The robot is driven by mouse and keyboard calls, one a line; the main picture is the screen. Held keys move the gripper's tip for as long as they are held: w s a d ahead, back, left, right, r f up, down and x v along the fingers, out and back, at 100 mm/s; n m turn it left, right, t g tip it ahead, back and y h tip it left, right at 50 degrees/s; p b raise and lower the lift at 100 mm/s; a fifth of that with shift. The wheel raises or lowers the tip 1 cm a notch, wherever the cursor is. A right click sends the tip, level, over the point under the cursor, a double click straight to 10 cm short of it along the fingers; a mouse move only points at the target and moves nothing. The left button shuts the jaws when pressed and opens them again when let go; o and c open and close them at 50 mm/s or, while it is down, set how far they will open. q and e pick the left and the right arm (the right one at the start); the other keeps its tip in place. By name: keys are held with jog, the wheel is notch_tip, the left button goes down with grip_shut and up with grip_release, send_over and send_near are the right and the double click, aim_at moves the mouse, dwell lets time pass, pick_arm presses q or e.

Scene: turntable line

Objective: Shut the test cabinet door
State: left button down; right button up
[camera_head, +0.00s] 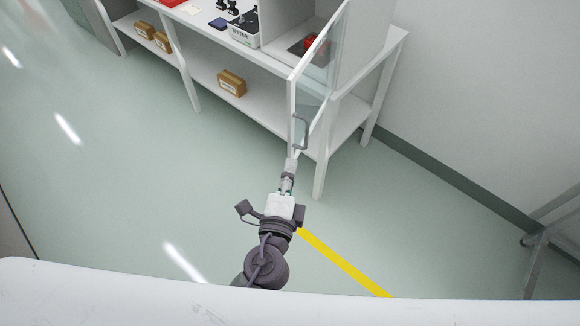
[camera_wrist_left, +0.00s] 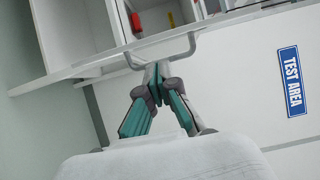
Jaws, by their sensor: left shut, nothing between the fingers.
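The test cabinet (camera_head: 360,45) stands on the right end of the white bench. Its glass door (camera_head: 318,72) has a white frame and stands open, swung out past the bench's front edge. A grey bar handle (camera_head: 301,132) is on the door's near edge. My left gripper (camera_head: 290,165) is shut and empty just below the handle. In the left wrist view, the shut fingertips (camera_wrist_left: 154,80) are close to the handle (camera_wrist_left: 160,58); I cannot tell if they touch it. My right gripper is not in view.
A red object (camera_head: 310,42) lies inside the cabinet. A tester (camera_head: 245,38) stands on the bench (camera_head: 262,62). Cardboard boxes (camera_head: 232,83) sit on the lower shelf. The floor in front is clear, with a yellow line (camera_head: 345,263). A grey frame (camera_head: 545,235) stands at the right.

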pick_arm(q)
jog(key=w+p, duration=0.2)
jog(key=w, duration=0.6)
jog(key=shift+d, duration=0.45)
jog(key=shift+a, duration=0.1)
